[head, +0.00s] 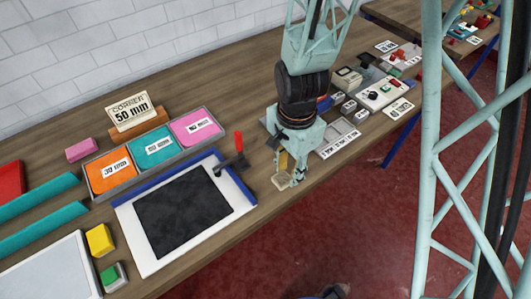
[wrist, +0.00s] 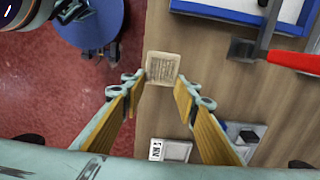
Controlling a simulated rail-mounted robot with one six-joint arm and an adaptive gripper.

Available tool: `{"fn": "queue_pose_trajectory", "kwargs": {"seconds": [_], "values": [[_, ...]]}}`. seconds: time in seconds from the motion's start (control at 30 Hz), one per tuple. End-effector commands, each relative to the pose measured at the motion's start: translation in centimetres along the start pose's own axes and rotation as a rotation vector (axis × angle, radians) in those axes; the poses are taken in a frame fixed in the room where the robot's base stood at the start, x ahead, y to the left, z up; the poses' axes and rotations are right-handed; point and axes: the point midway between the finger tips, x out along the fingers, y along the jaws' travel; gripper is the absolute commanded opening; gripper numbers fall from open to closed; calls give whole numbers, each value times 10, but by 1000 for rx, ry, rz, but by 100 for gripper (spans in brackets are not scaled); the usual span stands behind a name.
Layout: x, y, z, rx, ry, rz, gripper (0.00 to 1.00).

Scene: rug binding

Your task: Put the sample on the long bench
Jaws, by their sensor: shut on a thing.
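The sample is a small beige square (head: 281,181) with faint printed lines, seen in the wrist view (wrist: 162,66) between the fingertips. My gripper (head: 289,180) is shut on it and also shows in the wrist view (wrist: 162,82). The sample is near the front edge of the long wooden bench (head: 240,85), mostly over the wood in the wrist view (wrist: 225,85). I cannot tell whether it touches the bench top.
A black-and-white board with a blue edge (head: 243,191) and a red-handled tool (head: 239,143) lie left of my gripper. Labelled orange, teal and pink bins (head: 195,127) stand behind. Small parts and plates crowd the right. A blue round stool (wrist: 90,22) stands on the red floor.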

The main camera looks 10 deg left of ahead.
Motion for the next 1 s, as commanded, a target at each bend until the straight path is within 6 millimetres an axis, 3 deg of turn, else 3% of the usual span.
{"fn": "queue_pose_trajectory", "kwargs": {"seconds": [0.47,1.0], "values": [[1,-11,-4,0,0,0,19],[9,-89,-34,0,0,-1,19]]}}
